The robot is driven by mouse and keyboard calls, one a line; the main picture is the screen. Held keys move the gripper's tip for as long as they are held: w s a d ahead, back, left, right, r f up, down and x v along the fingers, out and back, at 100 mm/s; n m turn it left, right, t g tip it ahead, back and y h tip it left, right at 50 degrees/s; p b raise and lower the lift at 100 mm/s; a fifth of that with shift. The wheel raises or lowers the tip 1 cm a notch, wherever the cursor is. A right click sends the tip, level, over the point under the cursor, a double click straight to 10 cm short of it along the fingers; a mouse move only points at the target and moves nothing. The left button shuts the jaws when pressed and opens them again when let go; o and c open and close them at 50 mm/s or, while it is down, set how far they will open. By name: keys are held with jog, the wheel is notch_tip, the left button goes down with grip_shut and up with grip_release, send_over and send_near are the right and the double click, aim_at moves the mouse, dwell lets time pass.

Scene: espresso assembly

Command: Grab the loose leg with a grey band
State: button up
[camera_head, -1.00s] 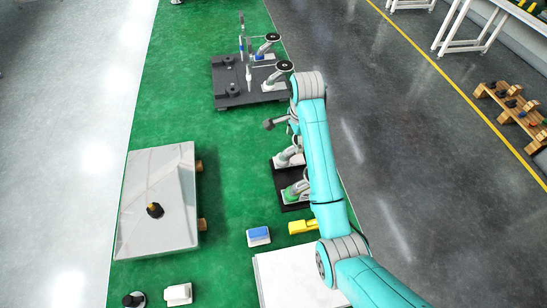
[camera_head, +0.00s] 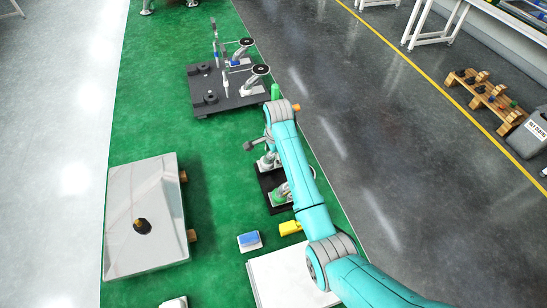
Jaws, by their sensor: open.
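Two loose legs stand on a black tray (camera_head: 273,201) at the middle of the view, partly behind my arm. The nearer leg (camera_head: 281,192) shows a green band. The farther leg (camera_head: 267,163) shows white and grey parts and no green; it looks like the grey-banded one, though its band is too small to be sure. My gripper (camera_head: 251,146), dark grey and small, hangs at the arm's end, just above and left of the farther leg in the picture. It is open and appears to hold nothing. Whether it touches the leg cannot be told.
A dark platform (camera_head: 203,78) with upright parts and black discs stands farther back. A pale block (camera_head: 150,185) with a dark knob (camera_head: 142,226) is at left. A blue-topped box (camera_head: 249,241), a yellow item (camera_head: 290,228) and a white panel (camera_head: 290,280) lie nearer. Green floor is clear between.

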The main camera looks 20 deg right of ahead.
jog(key=shift+f, duration=0.3)
grip_shut()
jog(key=shift+r, duration=0.1)
